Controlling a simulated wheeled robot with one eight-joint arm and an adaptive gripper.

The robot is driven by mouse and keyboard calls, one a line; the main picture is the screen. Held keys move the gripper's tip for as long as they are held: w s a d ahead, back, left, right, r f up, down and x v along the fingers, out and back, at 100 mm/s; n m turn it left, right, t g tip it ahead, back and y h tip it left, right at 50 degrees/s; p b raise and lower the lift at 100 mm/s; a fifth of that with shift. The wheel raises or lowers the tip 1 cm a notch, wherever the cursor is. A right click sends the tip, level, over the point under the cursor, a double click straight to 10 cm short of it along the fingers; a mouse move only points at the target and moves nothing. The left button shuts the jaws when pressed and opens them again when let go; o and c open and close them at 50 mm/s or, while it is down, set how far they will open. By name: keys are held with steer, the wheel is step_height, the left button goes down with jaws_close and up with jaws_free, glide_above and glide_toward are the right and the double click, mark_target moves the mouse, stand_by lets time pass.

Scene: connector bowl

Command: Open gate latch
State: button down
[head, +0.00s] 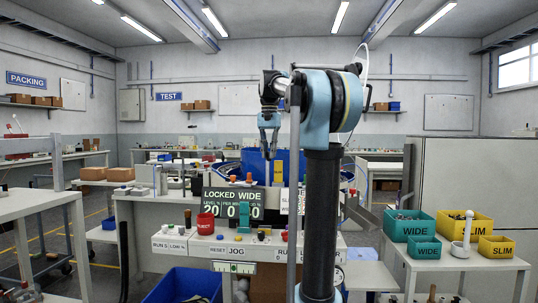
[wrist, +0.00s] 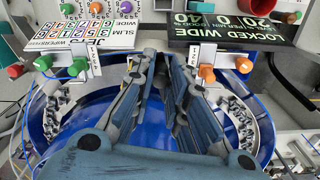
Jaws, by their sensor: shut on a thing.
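My gripper (head: 268,150) points down over the blue bowl (head: 304,165), behind the sign reading LOCKED WIDE (head: 233,203). In the wrist view my gripper (wrist: 160,66) has its two fingers close together at the bowl's near-panel rim, with the blue bowl (wrist: 75,122) below. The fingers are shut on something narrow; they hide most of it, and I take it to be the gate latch. I cannot make out its shape or position. An orange knob (wrist: 207,73) stands just right of the fingertips, apart from them.
A yellow upright piece (head: 278,172) stands just below the gripper. Green bins (head: 408,225) and yellow bins (head: 465,228) sit on the right table.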

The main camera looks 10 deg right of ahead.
steer(key=shift+w, duration=0.1)
steer(key=c, duration=1.5)
jaws_free()
steer(key=shift+c, duration=0.2)
step_height(320, 180, up, 12)
steer(key=shift+f, duration=0.15)
steer(key=s+f+n, duration=0.2)
steer(key=s+f, duration=0.9)
steer(key=f, duration=0.7)
steer(key=s+d+f+n+t, duration=0.1)
steer(key=s+f, duration=1)
steer(key=f, duration=0.6)
steer(key=s+d+f+n+t, duration=0.1)
steer(key=s+f+n, duration=0.1)
steer(key=s+f, duration=0.9)
step_height(320, 180, down, 8)
steer(key=shift+s+d+r+n, duration=0.2)
steer(key=shift+s+n, duration=0.1)
steer(key=shift+s, duration=0.1)
